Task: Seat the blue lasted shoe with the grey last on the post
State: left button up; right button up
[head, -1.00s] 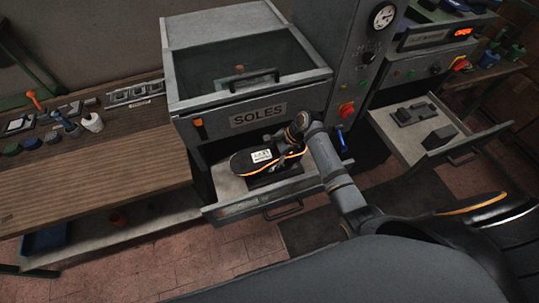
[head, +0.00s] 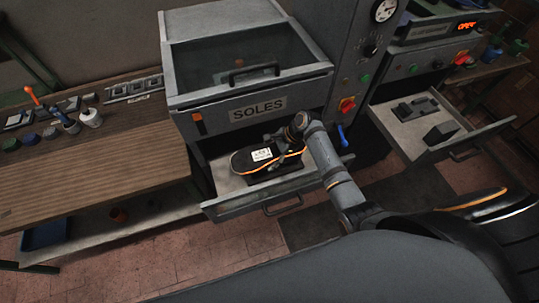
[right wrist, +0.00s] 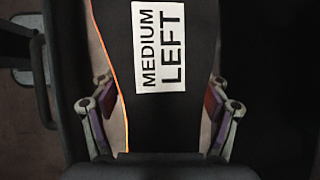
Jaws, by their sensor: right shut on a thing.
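No blue lasted shoe or grey last can be made out in these views. My right gripper (head: 290,148) is shut on a black shoe-shaped piece with an orange edge (head: 247,160) and a white label, in or just over the open drawer under the SOLES sign. In the right wrist view the label on the piece (right wrist: 130,118) reads MEDIUM LEFT, and a finger of my right gripper (right wrist: 163,112) stands on each side. I cannot tell whether the piece rests on the drawer. I cannot identify a post. My left gripper is out of view.
The SOLES drawer (head: 218,181) stands open below a glazed cabinet (head: 248,104). An open tray on the right (head: 430,146) holds dark blocks. A wooden bench (head: 100,175) with small tools is on the left. A blue lever (head: 342,137) sits near my right arm.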

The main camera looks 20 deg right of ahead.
jog(key=shift+f, duration=0.5)
dwell(0.4)
jog(key=o, duration=1.9)
jog(key=shift+c, duration=0.2)
jog(key=shift+s+f, duration=0.1)
jog(key=shift+f, duration=0.05)
jog(key=v, duration=1.2)
